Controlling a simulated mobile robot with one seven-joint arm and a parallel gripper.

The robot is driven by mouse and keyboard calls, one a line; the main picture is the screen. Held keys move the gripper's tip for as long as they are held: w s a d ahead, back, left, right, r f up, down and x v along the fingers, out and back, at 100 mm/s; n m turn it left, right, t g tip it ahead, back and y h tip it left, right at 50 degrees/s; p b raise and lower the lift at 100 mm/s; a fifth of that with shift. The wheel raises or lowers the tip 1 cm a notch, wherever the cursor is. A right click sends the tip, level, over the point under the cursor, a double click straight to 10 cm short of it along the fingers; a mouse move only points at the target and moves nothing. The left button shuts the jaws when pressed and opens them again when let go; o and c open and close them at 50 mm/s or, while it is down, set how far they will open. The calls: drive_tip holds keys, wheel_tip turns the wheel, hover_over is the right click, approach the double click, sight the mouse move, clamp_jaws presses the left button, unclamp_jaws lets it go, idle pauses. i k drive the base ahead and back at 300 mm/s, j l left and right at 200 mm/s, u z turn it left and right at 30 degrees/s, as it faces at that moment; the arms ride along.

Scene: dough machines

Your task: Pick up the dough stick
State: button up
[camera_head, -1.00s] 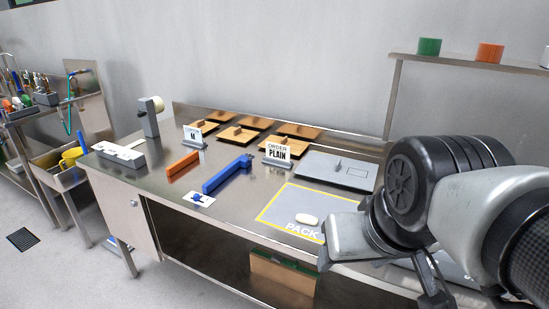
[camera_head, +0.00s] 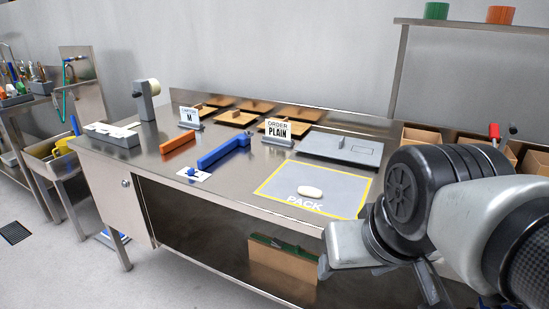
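A small whitish oval piece (camera_head: 311,192), which looks like dough, lies on the grey PACK mat (camera_head: 345,190) with a yellow border, near the front of the steel table. I cannot tell for sure that it is the dough stick; no other dough shows. My gripper (camera_head: 380,283) is at the lower right, in front of the table edge and to the right of and nearer than the piece. Its two finger parts look spread apart, with nothing seen between them. The arm hides part of the fingers and the table's right end.
Cardboard boxes (camera_head: 421,138) stand at the right. A shelf (camera_head: 470,25) is above.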

sight(315, 193)
drive_tip(key=z, duration=1.4)
drive_tip(key=u, duration=1.4)
drive_tip(key=i+j+z, duration=0.2)
drive_tip(key=j, duration=0.15)
drive_tip(key=i+j+z, duration=0.25)
drive_tip(key=j, duration=0.15)
drive_tip(key=j+z, duration=0.2)
drive_tip(key=j, duration=0.2)
drive_tip(key=i+j+z, duration=0.2)
drive_tip(key=j, duration=0.25)
drive_tip(key=j+z, duration=0.2)
drive_tip(key=j, duration=0.2)
